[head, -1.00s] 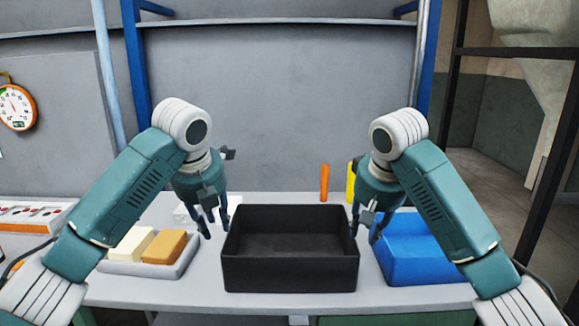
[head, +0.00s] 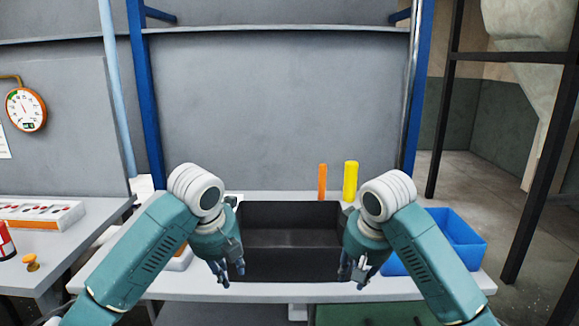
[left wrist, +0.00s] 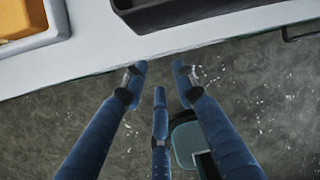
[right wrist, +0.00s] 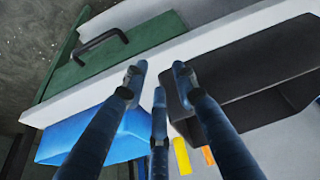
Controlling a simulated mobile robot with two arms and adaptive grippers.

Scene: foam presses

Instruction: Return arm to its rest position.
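My left gripper (head: 231,276) hangs in front of the left part of the black bin (head: 290,268), fingers pointing down. In the left wrist view its fingers (left wrist: 160,72) are spread with nothing between them, over the table's front edge and the floor. My right gripper (head: 351,278) hangs in front of the bin's right end. In the right wrist view its fingers (right wrist: 159,72) are also spread and empty. Both arms are bent in a nearly mirrored pose. Parts of the bin's front are hidden behind the grippers.
A blue bin (head: 457,245) stands right of the black bin, partly behind my right arm. An orange stick (head: 322,182) and a yellow cylinder (head: 350,181) stand behind. A grey tray (left wrist: 52,37) holds an orange block (left wrist: 14,18). A side table (head: 70,240) is at left.

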